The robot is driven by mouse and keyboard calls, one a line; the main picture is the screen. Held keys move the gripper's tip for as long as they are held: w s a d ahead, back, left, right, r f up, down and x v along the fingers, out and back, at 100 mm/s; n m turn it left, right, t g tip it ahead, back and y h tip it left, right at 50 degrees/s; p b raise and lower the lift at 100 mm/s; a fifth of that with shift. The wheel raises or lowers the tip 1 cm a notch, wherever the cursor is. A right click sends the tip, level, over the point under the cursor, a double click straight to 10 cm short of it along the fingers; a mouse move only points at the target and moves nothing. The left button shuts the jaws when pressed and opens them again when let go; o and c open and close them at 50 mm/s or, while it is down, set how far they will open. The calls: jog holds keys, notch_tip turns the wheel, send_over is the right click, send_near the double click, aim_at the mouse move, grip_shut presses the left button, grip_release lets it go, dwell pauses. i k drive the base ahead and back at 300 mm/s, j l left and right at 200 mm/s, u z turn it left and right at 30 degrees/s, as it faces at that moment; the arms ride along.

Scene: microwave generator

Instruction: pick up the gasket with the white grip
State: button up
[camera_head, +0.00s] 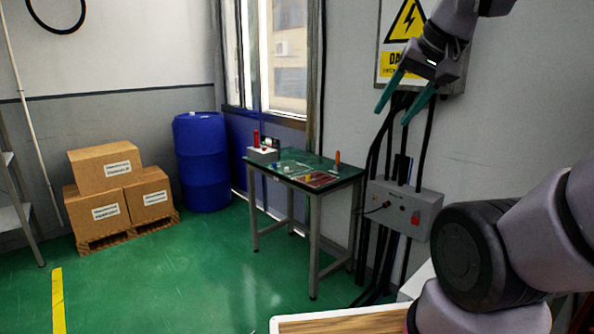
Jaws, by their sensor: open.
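My gripper (393,117) is at the upper right, with its two teal fingers apart and nothing between them. It hangs in front of the wall, to the right of and above the small green-topped table (345,171) in the picture. Several small items lie on that table, including a small pale item (287,168) near the middle. They are too small for me to tell which one is the gasket with the white grip.
The table also bears a white box (263,155), an orange-handled tool (337,160) and a dark red mat (322,181). A grey electrical box (404,208) with cables is on the right wall. A blue barrel (203,165) and cardboard boxes (103,168) stand left. Green floor between is clear.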

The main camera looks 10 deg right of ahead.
aim_at(287, 169)
jog(key=i+j+z, duration=0.2)
jog(key=i+j, duration=0.45)
jog(key=i, duration=0.15)
jog(key=i+j+z, duration=0.2)
jog(key=i+j, duration=0.6)
jog(key=i+j+z, duration=0.25)
jog(key=i+j, duration=0.45)
jog(key=j, duration=0.2)
